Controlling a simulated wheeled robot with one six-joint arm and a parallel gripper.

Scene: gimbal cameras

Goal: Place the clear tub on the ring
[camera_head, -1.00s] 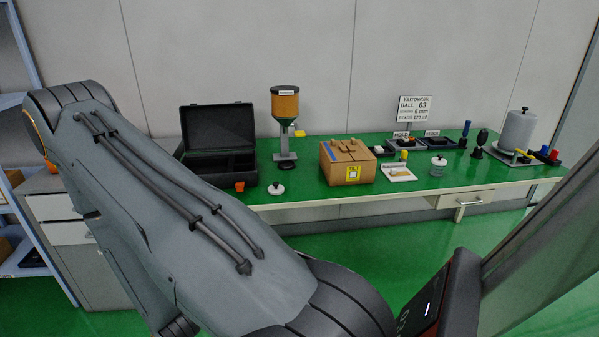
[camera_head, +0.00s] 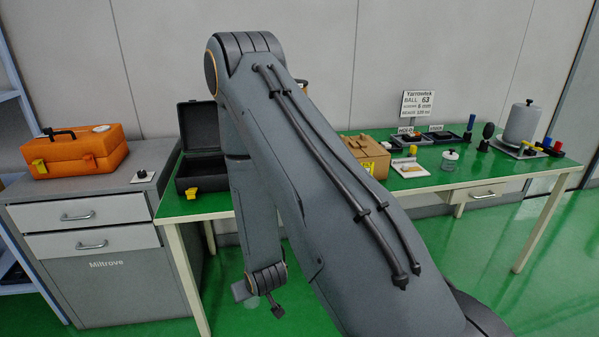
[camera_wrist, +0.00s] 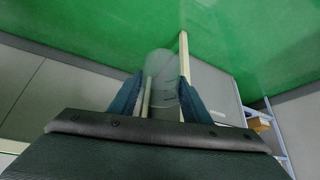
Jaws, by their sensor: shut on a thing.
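My gripper (camera_head: 258,300) hangs low in front of the green bench's front edge in the head view. In the wrist view my gripper (camera_wrist: 160,92) is shut on a see-through rounded thing, the clear tub (camera_wrist: 160,64), which sticks out past the two dark blue fingers. The tub is faint and its rim is hard to make out. I cannot pick out the ring now. My arm covers most of the stand with the brown hopper, including its base.
An orange toolbox (camera_head: 75,153) stands on the grey cabinet (camera_head: 110,265) at left. Green floor is free at right.

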